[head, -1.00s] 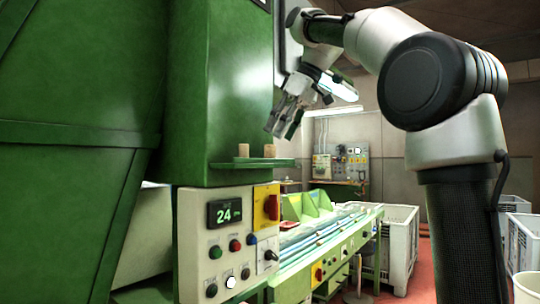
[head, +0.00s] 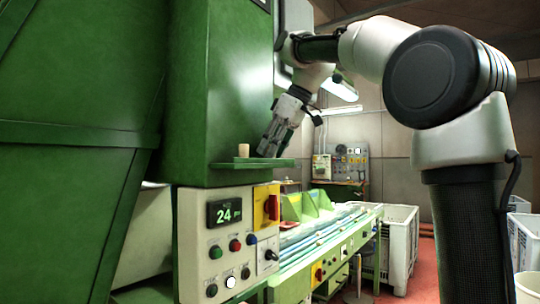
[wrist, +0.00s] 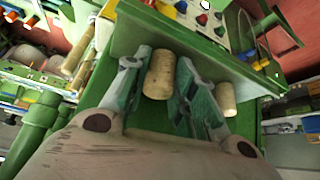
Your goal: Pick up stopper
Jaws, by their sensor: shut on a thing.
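My gripper (head: 268,151) is at the small green shelf (head: 225,166) on the machine's front, its fingers pointing down. In the wrist view my gripper (wrist: 158,68) has one finger on each side of a light brown cork stopper (wrist: 160,80) and is shut on it. In the head view my fingers hide this stopper. A second cork stopper (head: 243,150) stands upright on the shelf, left of my gripper. It also shows in the wrist view (wrist: 226,99), just right of my right finger and outside the grip.
The green machine (head: 235,80) rises behind the shelf. A control panel (head: 228,240) with a lit display and knobs is below it. A long green bench (head: 330,245) and grey crates (head: 398,250) stand to the right.

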